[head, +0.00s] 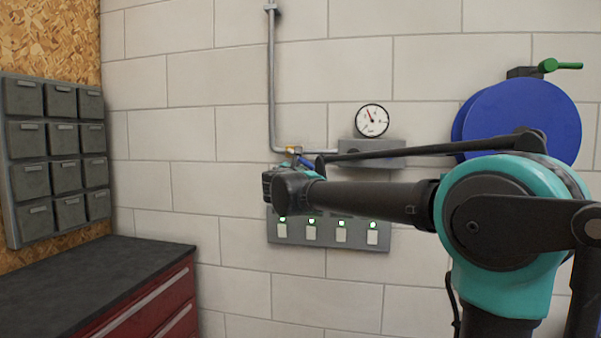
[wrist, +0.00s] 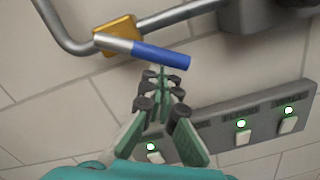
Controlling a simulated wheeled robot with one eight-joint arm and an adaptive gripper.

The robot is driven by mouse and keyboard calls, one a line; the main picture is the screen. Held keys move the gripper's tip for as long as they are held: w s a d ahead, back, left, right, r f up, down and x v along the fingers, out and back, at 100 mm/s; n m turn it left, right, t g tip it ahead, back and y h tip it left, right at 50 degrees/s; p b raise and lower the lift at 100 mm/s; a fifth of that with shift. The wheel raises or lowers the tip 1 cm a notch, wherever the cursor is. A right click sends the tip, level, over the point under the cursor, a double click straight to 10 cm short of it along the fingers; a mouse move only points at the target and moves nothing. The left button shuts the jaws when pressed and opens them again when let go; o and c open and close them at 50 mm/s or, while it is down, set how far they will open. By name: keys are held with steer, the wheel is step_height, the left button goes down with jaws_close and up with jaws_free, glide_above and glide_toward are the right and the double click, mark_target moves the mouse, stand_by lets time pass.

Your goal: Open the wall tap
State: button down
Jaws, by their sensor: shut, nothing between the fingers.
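The wall tap has a brass-yellow body (wrist: 118,35) on a grey pipe, with a lever that has a silver neck and a blue grip (wrist: 160,55). In the wrist view the lever points right and slightly down, at an angle to the pipe. In the head view the tap body (head: 293,150) and part of the blue grip (head: 306,162) show just above my wrist. My gripper (wrist: 161,78) is shut and empty, its fingertips just below the blue grip in the wrist view. I cannot tell if they touch it. My arm hides the fingers in the head view.
The grey pipe (head: 272,80) runs down the wall, then right to a box with a gauge (head: 372,120). A switch panel (head: 328,246) with green lights sits below. A blue reel (head: 520,115) is at right. Grey bins (head: 55,155) and a dark-topped red cabinet (head: 85,275) are at left.

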steer(key=shift+d+r, duration=0.1)
steer(key=shift+d, duration=0.05)
steer(key=r+n, duration=0.1)
steer(key=d+r+n, duration=0.1)
steer(key=n, duration=0.1)
steer(key=d+n, duration=0.1)
steer(key=n, duration=0.1)
steer(key=shift+s+r, duration=0.2)
steer(key=shift+r, duration=0.35)
stand_by(0.5)
